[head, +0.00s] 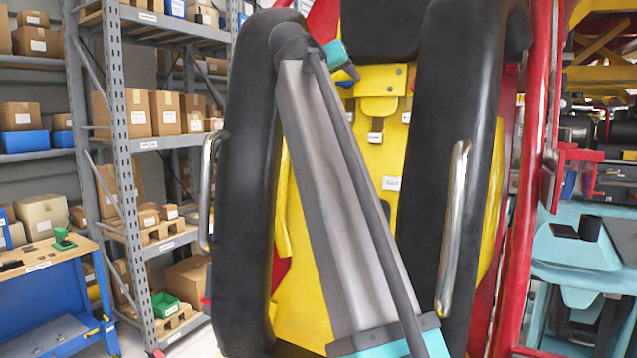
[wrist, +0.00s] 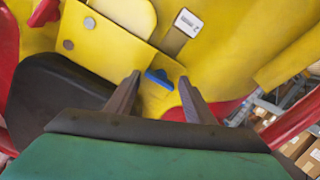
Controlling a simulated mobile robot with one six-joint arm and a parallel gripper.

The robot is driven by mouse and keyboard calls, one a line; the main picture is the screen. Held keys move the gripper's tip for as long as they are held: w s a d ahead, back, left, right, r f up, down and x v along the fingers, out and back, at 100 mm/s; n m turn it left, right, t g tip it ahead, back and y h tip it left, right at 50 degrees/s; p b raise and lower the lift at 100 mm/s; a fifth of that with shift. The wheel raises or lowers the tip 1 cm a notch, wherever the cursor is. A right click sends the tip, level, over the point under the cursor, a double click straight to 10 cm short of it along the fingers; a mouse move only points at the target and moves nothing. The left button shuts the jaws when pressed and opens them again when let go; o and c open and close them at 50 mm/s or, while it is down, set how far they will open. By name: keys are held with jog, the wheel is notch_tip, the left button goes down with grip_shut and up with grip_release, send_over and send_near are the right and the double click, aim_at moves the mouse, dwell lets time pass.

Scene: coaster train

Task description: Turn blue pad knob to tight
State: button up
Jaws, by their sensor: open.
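A small blue knob (wrist: 157,78) shows in the wrist view on the yellow panel (wrist: 105,65), partly between the two dark fingers. My gripper (wrist: 160,76) is open, its fingertips on either side of the knob, left and right. I cannot tell whether either finger touches it or how far the tips are from the panel. No tight mark is readable.
Black padded restraints (head: 245,200) with metal handles (head: 453,228) flank the seat. Red frame posts (head: 535,150) stand at right. Shelves with boxes (head: 130,110) and a blue workbench (head: 50,295) are at left.

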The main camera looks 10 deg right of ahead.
jog(key=n+p, duration=0.6)
jog(key=n, duration=0.4)
jog(key=shift+p, duration=0.3)
dwell(0.4)
jog(key=shift+n, duration=0.3)
